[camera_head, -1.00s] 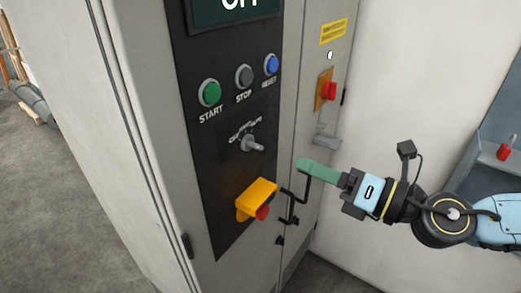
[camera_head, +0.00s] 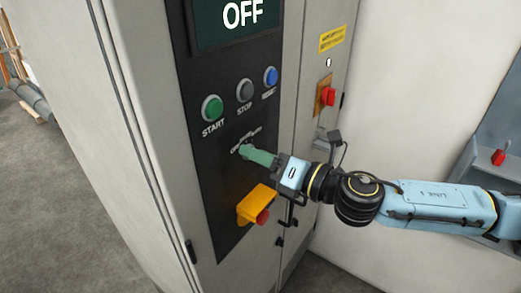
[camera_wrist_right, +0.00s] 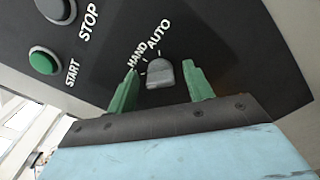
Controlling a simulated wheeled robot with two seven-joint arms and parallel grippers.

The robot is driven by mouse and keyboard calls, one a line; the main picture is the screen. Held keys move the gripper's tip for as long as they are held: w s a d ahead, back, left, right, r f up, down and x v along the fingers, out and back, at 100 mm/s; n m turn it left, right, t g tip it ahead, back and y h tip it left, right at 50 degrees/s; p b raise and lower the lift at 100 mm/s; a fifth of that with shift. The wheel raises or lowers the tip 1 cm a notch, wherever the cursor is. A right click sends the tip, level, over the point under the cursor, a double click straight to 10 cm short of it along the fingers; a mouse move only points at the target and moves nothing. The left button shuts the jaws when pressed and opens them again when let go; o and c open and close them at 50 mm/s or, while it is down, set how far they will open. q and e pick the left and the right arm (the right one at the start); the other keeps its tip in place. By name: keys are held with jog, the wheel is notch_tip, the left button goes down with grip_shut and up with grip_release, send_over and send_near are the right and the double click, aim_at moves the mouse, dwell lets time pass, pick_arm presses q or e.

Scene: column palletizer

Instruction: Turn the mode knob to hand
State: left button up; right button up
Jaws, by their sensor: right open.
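The grey mode knob (camera_wrist_right: 159,75) sits on the black control panel (camera_head: 215,165), beside the white HAND and AUTO labels in the right wrist view. Its exact pointing direction is hard to tell. My right gripper (camera_wrist_right: 161,70) has green fingers, open, one on each side of the knob with a visible gap. In the head view the right gripper (camera_head: 246,151) reaches from the right up to the panel and hides the knob. The display (camera_head: 243,14) above reads OFF. My left gripper is not in view.
Green START (camera_head: 212,108), grey STOP (camera_head: 245,90) and blue RESET (camera_head: 270,76) buttons lie above the knob. A yellow guard (camera_head: 257,203) with a red button (camera_head: 263,217) juts out below. A red switch (camera_head: 328,96) is on the cabinet's right part.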

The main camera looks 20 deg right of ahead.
jog(key=shift+w+a, duration=0.1)
jog(key=shift+c, duration=0.2)
jog(key=c, duration=0.9)
jog(key=shift+m, duration=0.4)
jog(key=m+p, duration=0.1)
jog(key=m, duration=0.3)
jog(key=shift+f+m+p, duration=0.1)
jog(key=shift+m+p, duration=0.65)
jog(key=shift+m, duration=1.75)
